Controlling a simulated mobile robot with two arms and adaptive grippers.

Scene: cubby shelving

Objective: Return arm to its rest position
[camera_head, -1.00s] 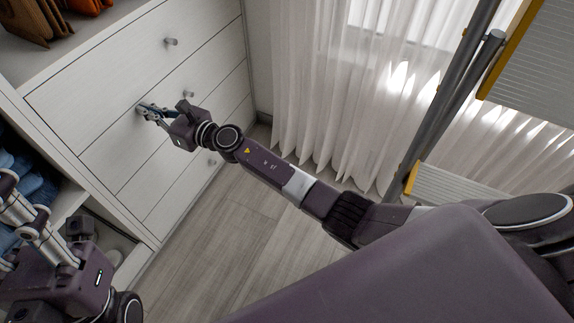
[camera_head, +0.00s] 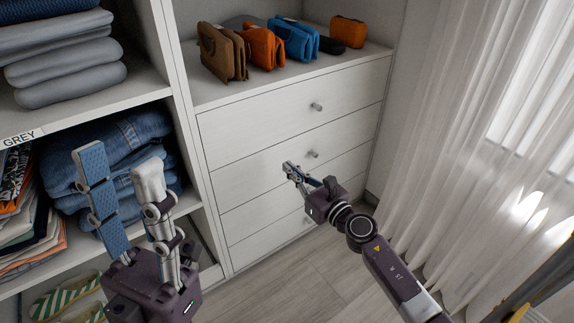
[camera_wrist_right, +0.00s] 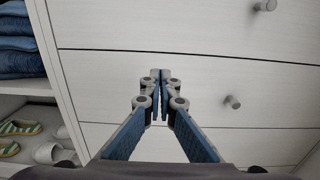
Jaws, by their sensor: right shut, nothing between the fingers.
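My right gripper (camera_head: 289,168) is in front of the white drawer unit (camera_head: 253,122), left of and a little below a knob (camera_head: 313,154). In the right wrist view its two blue-padded fingers meet at the tips (camera_wrist_right: 160,74), with nothing between them. I cannot tell from the pictures whether the tips touch the drawer front. My left gripper (camera_head: 119,160) is raised at the lower left of the head view, in front of the folded jeans. Its fingers are spread apart and empty.
The drawers appear shut; an upper knob (camera_head: 317,107) sticks out. Bags, including a brown one (camera_head: 221,52), stand on top. Left shelves hold folded jeans (camera_head: 110,140) and other clothes, with slippers (camera_wrist_right: 20,128) below. A white curtain (camera_head: 440,150) hangs at right. The floor (camera_head: 300,285) between looks clear.

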